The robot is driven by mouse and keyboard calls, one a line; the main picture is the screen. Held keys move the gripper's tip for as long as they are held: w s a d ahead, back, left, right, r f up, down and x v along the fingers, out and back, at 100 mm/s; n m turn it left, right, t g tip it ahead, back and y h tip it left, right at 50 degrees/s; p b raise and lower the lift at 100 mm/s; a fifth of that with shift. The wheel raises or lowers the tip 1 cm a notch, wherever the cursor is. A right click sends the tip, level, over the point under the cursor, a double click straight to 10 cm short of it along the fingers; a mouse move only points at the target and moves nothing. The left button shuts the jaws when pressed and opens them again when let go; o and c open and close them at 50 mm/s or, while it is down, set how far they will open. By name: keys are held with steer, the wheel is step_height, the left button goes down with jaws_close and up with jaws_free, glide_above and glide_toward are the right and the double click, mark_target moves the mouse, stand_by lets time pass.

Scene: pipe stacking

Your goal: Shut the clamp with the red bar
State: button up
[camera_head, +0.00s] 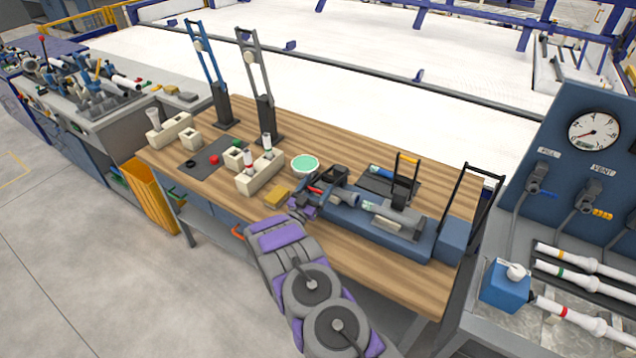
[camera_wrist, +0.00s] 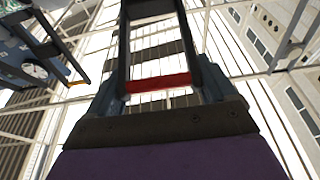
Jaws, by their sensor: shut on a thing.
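The clamp with the red bar (camera_head: 316,189) is at the left end of the blue pipe rig, beside the grey pipe fitting (camera_head: 345,197). Its dark frame lies low, leaning left toward my arm. My gripper (camera_head: 308,195) is at this bar, shut on it; the exact finger contact is hard to make out in the head view. In the wrist view the red bar (camera_wrist: 157,84) runs across between the dark side pieces, just ahead of my gripper.
A yellow block (camera_head: 277,196), a green-topped dish (camera_head: 305,163) and a cream block (camera_head: 260,175) are close left.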

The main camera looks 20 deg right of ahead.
steer(key=shift+s+a+f+t+h, duration=0.1)
steer(key=shift+a+f+t+h, duration=0.1)
steer(key=shift+f, duration=0.2)
steer(key=shift+a+f+t+h, duration=0.1)
steer(key=shift+f+h, duration=0.1)
steer(key=shift+f, duration=0.2)
steer(key=o, duration=1.2)
steer(key=shift+o, duration=0.2)
steer(key=shift+a, duration=0.1)
steer(key=shift+s+a+f, duration=0.15)
steer(key=shift+s+a, duration=0.05)
steer(key=shift+a, duration=0.05)
steer(key=s+a+f+p, duration=0.1)
steer(key=s+a, duration=0.7)
steer(key=a, duration=0.3)
steer(key=shift+s, duration=0.35)
